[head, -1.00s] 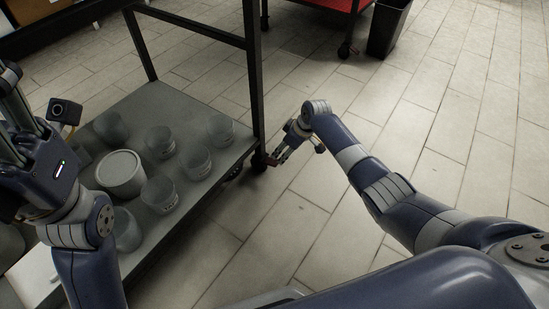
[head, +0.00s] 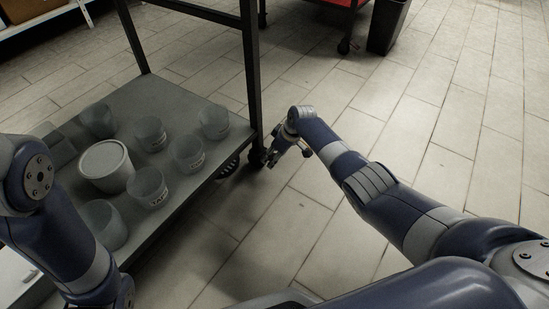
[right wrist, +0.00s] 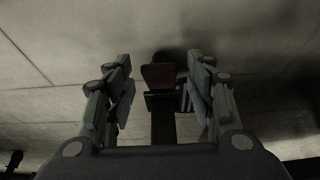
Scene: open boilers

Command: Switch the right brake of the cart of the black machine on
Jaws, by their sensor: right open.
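The cart (head: 75,190) is a dark metal frame with a grey lower shelf, at the left of the head view. A dark caster (head: 256,158) stands under its near right corner post. In the right wrist view a brownish-red brake pedal (right wrist: 158,77) shows between the fingers, with dark caster parts around it. My right gripper (head: 286,160) is open, low by the floor and just right of the caster. Its spread fingers (right wrist: 161,66) lie on either side of the pedal in the picture; contact cannot be told. My left gripper is out of view. The black machine is not visible.
Several glass beakers (head: 149,186) and a pale round pot (head: 106,166) stand on the cart shelf. A red cart (head: 330,3) and a black bin (head: 387,25) stand at the back. The tiled floor (head: 430,120) to the right is clear.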

